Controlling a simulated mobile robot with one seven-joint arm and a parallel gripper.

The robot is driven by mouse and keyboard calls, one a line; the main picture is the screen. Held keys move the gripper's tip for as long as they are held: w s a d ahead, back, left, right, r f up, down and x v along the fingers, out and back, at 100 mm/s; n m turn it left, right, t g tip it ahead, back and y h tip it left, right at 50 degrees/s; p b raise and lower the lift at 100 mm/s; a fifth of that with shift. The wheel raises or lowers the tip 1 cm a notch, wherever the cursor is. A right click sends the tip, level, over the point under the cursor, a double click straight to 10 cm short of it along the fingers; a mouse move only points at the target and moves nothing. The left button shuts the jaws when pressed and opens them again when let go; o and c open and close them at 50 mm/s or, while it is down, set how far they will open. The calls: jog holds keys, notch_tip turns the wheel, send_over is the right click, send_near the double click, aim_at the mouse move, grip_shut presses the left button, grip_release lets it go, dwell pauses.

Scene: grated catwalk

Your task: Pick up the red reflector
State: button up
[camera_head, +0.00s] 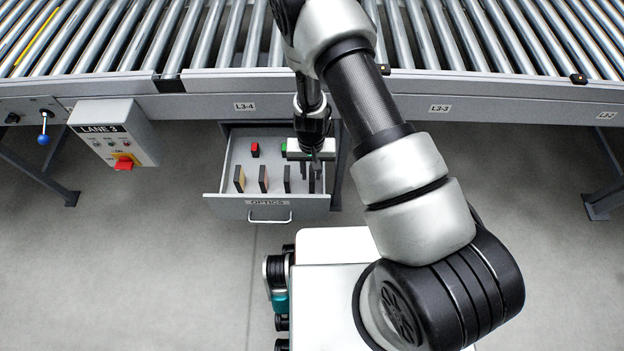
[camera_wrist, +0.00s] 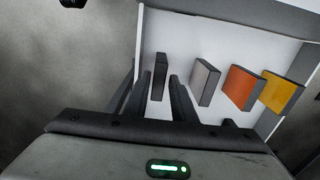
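An open grey drawer marked OPTICS (camera_head: 232,208) holds upright plates and a small red-faced block (camera_head: 255,149) near its back. In the wrist view the plates are dark (camera_wrist: 160,76), grey (camera_wrist: 205,82), orange-red (camera_wrist: 241,88) and yellow (camera_wrist: 281,91). I cannot tell whether the red block or the orange-red plate is the red reflector. The red block is not visible in the wrist view. My gripper (camera_wrist: 153,88) is open over the drawer's right end in the head view. The dark plate shows between its fingers; contact is unclear. Both candidates are outside the fingers.
A roller conveyor (camera_head: 220,86) runs above and behind the drawer. A LANE 3 control box (camera_head: 125,135) with a red switch hangs left of it. The drawer walls and neighbouring plates stand close to my fingers. Floor in front of the drawer's left side is clear.

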jog(key=f, duration=0.2)
jog(key=f+b, duration=0.1)
jog(key=f, duration=0.1)
jog(key=shift+s+d+f, duration=0.15)
jog(key=shift+s, duration=0.05)
grip_shut()
